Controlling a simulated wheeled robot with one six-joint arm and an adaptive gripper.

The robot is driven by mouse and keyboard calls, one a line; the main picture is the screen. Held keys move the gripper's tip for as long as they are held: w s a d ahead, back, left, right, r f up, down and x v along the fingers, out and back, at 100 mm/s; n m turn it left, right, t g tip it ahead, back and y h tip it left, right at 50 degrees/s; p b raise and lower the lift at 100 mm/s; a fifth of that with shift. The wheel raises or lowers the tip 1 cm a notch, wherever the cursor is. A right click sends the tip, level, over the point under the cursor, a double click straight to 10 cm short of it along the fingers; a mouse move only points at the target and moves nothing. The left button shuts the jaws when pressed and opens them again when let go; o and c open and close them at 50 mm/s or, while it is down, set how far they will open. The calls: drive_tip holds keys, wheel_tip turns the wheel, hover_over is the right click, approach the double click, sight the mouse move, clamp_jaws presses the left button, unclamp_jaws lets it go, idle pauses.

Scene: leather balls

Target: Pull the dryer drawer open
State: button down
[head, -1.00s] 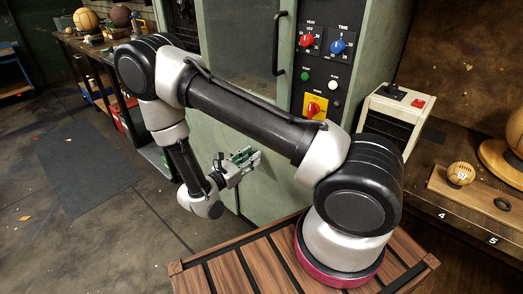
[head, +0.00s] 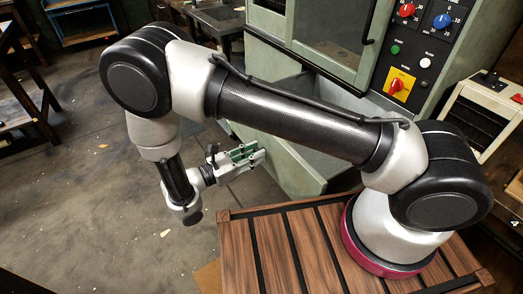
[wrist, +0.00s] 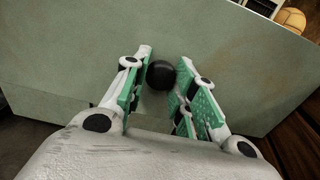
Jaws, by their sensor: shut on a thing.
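The green dryer (head: 268,50) stands behind my arm. Its drawer (head: 290,160) sticks out from the lower body, with some of its inside showing behind my arm. In the wrist view the drawer's flat green front (wrist: 60,60) fills most of the picture. A round black knob (wrist: 162,74) on that front sits between my gripper's green-padded fingers (wrist: 160,85). My gripper (head: 252,157) is shut on the knob, its fingers reaching to the drawer front in the head view. My forearm hides part of the drawer and dryer.
A slatted wooden deck (head: 270,245) lies under my arm's base, close to the drawer's lower right. A control panel (head: 415,50) is on the dryer's right. A white box with a dark grille (head: 485,110) stands further right.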

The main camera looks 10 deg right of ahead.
drive_tip(key=shift+s+a, duration=0.1)
drive_tip(key=shift+a, duration=0.15)
drive_tip(key=c, duration=1.1)
unclamp_jaws()
drive_tip(key=shift+c, duration=0.2)
drive_tip(key=v, duration=1.2)
drive_tip(key=shift+f, duration=0.1)
